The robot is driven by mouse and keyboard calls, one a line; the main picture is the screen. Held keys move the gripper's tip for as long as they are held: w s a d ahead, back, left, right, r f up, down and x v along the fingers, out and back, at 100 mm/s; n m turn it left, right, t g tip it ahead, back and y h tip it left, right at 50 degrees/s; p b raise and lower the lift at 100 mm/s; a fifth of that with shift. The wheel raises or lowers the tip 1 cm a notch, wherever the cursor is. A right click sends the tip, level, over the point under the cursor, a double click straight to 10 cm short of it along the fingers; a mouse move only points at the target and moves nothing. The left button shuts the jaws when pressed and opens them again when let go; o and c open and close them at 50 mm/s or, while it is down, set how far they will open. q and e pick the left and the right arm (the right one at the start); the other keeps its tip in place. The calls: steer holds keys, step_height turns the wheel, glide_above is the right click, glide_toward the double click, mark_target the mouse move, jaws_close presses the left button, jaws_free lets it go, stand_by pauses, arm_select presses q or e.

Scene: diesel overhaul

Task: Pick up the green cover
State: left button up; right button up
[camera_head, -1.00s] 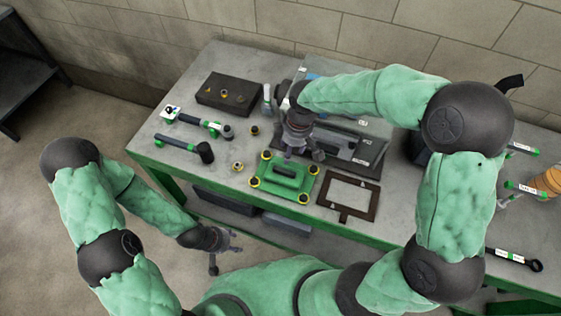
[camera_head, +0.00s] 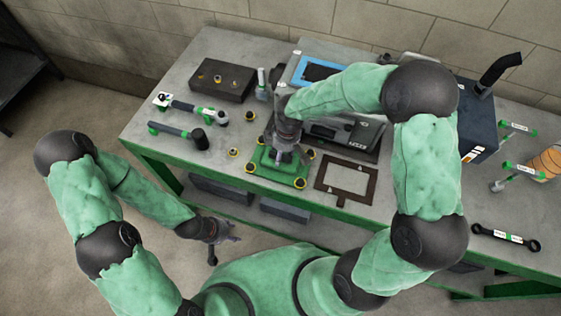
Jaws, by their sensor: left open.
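The green cover (camera_head: 283,175) lies flat on the grey workbench (camera_head: 217,210), with yellow-ringed dark knobs at its corners. My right gripper (camera_head: 279,157) points down over the middle of the cover and hides its raised handle. Its fingers are at or very near the handle; I cannot tell whether they touch it or how far apart they are. My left gripper (camera_head: 224,246) is open and empty, low in front of the bench's front edge, away from the cover.
A dark rectangular frame (camera_head: 322,180) lies just right of the cover. Behind are a dark block (camera_head: 222,80) and a grey machine (camera_head: 350,130). A black-headed hammer (camera_head: 180,133) lies to the left. A wrench (camera_head: 505,238) lies at the right.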

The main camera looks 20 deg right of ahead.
jaws_close()
steer(key=shift+r, duration=0.1)
steer(key=shift+w+r, duration=0.1)
